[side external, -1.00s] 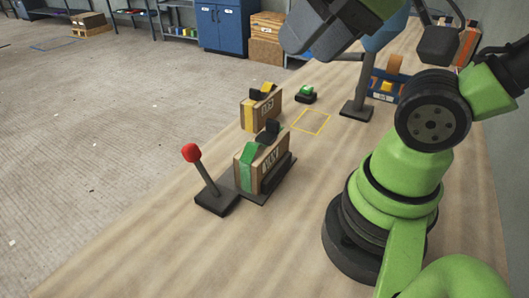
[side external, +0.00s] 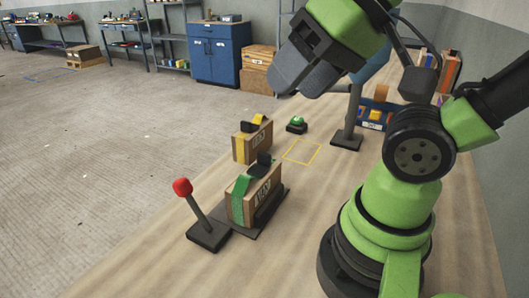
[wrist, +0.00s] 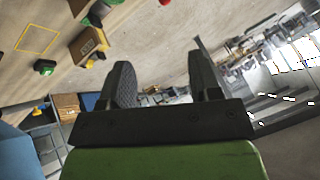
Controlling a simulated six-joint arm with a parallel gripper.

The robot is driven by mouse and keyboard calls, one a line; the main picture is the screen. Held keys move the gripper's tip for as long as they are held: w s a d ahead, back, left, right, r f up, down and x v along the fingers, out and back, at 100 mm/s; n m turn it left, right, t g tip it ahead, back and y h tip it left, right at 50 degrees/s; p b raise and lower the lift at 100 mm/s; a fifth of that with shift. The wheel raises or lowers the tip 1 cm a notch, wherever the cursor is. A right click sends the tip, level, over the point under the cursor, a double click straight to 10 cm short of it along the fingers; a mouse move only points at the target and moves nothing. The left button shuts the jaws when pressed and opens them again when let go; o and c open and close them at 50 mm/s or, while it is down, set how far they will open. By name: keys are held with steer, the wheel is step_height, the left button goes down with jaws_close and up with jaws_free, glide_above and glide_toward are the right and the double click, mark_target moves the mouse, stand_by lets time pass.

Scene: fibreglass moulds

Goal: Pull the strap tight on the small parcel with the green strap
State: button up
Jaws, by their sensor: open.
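The small parcel with the green strap (side external: 265,193) is a brown box standing upright on a dark base plate in the side view. The green strap (side external: 240,199) runs over its left end, with a black buckle (side external: 264,160) on top. I cannot tell how tight the strap is. My gripper (side external: 292,78) is open and empty, high above the table and well clear of the parcel. In the wrist view its two dark fingers (wrist: 162,68) stand wide apart with nothing between them. The green-strap parcel is only partly in that view (wrist: 104,7), at the top edge.
A parcel with a yellow strap (side external: 250,142) stands behind the green-strap one. A lever with a red knob (side external: 183,187) stands to its left. A green button (side external: 297,122), a yellow outline (side external: 302,151) and a post (side external: 350,118) are farther back. The front of the table is clear.

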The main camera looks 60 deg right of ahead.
steer(key=shift+c, duration=0.4)
steer(key=c, duration=0.4)
steer(key=shift+w+f+n+g, duration=0.2)
steer(key=shift+w+n+g, duration=0.05)
steer(key=shift+n+g, duration=0.15)
steer(key=c, duration=0.3)
steer(key=w+f+n+g+h, duration=0.1)
steer(key=f+n+g, duration=0.1)
steer(key=n, duration=0.1)
steer(key=w+f+n+g+h, duration=0.1)
steer(key=w+n+g+h, duration=0.1)
steer(key=n, duration=0.2)
steer(key=w+f+n+g+h, duration=0.1)
steer(key=w+f+n+g, duration=0.1)
steer(key=n, duration=0.1)
steer(key=shift+w+a+f+n+h, duration=0.15)
steer(key=shift+a+f+n+h, duration=0.05)
steer(key=shift+f+n+h, duration=0.1)
jaws_close()
steer(key=n+h, duration=0.7)
steer(key=n, duration=0.4)
glide_toward(263, 159)
steer(key=f, duration=0.2)
steer(key=d+f, duration=0.1)
steer(key=f, duration=0.1)
steer(key=shift+d+f, duration=0.15)
steer(key=shift+f, duration=0.2)
steer(key=shift+w+d+r, duration=0.1)
steer(key=shift+d, duration=1.7)
